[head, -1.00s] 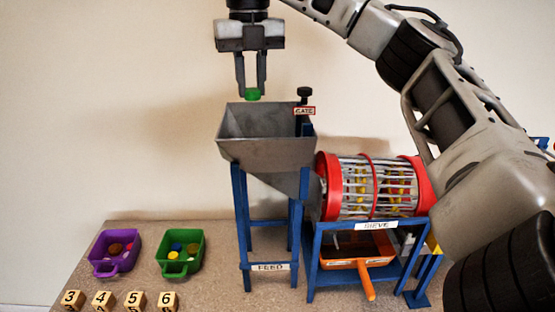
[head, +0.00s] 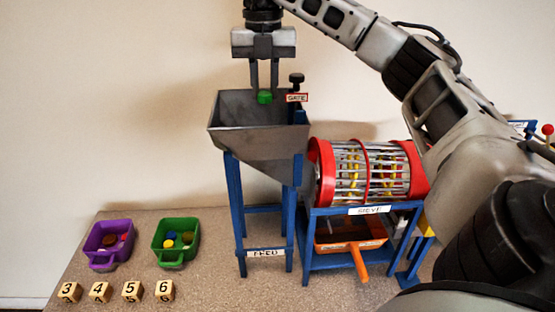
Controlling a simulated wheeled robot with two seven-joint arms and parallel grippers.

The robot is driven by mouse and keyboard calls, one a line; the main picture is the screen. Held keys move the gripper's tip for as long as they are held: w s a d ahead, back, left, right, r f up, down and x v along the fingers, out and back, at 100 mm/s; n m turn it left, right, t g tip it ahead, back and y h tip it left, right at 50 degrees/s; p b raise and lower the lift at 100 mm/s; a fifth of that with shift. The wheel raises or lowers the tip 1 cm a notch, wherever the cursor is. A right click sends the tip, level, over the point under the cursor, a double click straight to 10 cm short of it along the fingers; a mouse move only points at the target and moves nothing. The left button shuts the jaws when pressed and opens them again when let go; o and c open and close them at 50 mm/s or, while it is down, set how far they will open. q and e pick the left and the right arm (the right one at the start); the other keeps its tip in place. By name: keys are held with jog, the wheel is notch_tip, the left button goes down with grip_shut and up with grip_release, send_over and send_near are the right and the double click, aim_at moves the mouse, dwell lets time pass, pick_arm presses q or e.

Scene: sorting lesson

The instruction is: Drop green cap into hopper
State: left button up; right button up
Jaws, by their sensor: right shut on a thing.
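The green cap (head: 264,97) is held between the fingertips of my right gripper (head: 264,92), which points straight down. The cap is at the height of the grey hopper's rim in the picture, over its back right part. The hopper (head: 255,142) is a metal funnel on a blue stand labelled FEED, with its wide mouth facing up. I cannot tell whether the cap is just above the rim or slightly inside the mouth. My left gripper is not in view.
A GATE label (head: 297,98) and black knob (head: 297,78) stand close right of the gripper. The red-ended sieve drum (head: 368,172) is to the right, above an orange tray (head: 352,236). Purple (head: 109,257) and green bins (head: 176,256) and number blocks (head: 131,291) are at left.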

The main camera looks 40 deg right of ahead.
jog(key=shift+f, duration=0.2)
jog(key=o, duration=1)
jog(key=shift+r, duration=0.1)
notch_tip(320, 180, up, 16)
jog(key=shift+f, duration=0.2)
dwell(0.4)
